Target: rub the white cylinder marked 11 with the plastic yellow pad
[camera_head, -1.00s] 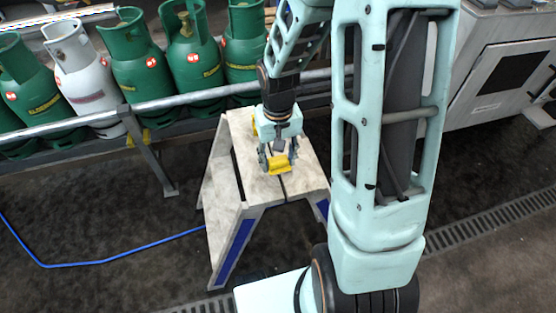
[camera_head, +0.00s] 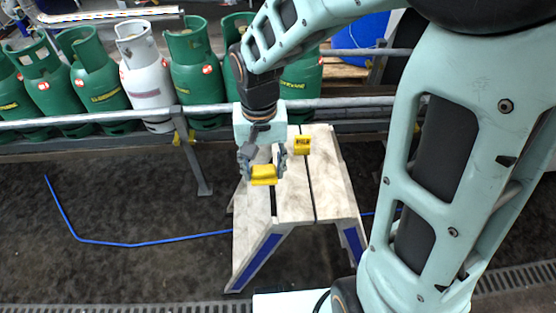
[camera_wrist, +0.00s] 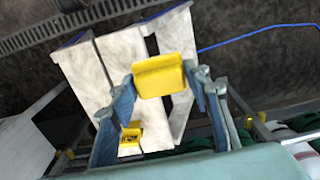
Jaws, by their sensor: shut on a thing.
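My gripper (camera_head: 263,168) is shut on a yellow pad (camera_head: 264,176), which is held above the white step stool (camera_head: 326,190). The held pad fills the middle of the wrist view (camera_wrist: 158,76), between the two fingers. A second yellow pad (camera_head: 303,145) with dark lettering lies on the stool's top, also in the wrist view (camera_wrist: 131,135). The white cylinder (camera_head: 146,80) stands upright behind the rail, left of my gripper and apart from it. It has a red round label too small to read.
Several green cylinders (camera_head: 97,82) stand on both sides of the white one. A grey metal rail (camera_head: 90,120) runs in front of them. A blue hose (camera_head: 130,243) lies on the dark floor. The floor left of the stool is otherwise clear.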

